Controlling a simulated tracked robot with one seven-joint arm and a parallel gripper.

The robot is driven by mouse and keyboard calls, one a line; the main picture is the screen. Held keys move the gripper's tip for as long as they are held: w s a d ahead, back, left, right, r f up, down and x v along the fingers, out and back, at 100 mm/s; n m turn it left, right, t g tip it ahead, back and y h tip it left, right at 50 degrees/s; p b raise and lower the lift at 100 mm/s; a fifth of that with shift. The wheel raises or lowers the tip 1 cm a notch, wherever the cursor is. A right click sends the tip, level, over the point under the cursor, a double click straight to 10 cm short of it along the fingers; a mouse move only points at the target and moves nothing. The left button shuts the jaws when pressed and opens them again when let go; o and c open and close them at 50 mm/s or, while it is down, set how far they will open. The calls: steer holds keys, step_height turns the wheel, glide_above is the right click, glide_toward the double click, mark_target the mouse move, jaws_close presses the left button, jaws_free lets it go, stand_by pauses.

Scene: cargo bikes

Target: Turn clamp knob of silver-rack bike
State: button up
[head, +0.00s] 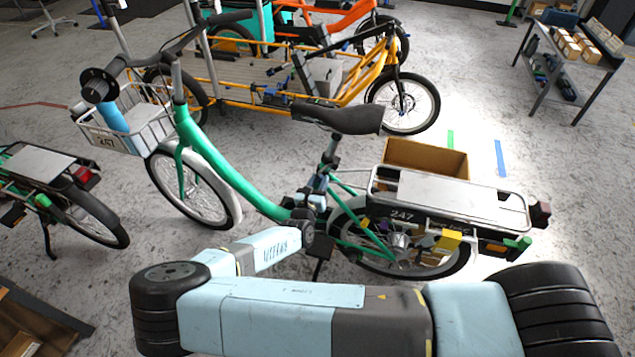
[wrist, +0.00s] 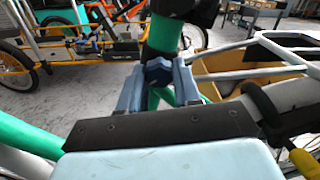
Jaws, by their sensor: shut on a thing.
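The green silver-rack bike (head: 262,204) stands in front of me, with a silver rear rack (head: 450,197) marked 247. In the wrist view, my gripper (wrist: 159,78) is shut on a dark blue clamp knob (wrist: 158,70), one finger on each side of it. The knob is in front of the dark seat tube below the saddle (head: 340,117). In the head view, my gripper (head: 318,190) is at the seat tube, and the knob is too small or hidden to make out there.
A yellow cargo bike (head: 350,85) stands behind, with an orange bike (head: 335,18) beyond. A cardboard box (head: 425,158) is behind the rack. Another green bike (head: 50,190) is at left. A shelf cart (head: 565,65) stands back right.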

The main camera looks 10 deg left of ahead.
steer(key=c, duration=0.3)
steer(key=shift+a, duration=0.3)
steer(key=shift+c, duration=0.2)
steer(key=shift+d, duration=0.2)
steer(key=m, duration=0.4)
steer(key=shift+m, duration=1.7)
steer(key=o, duration=1.1)
steer(key=shift+c, duration=0.2)
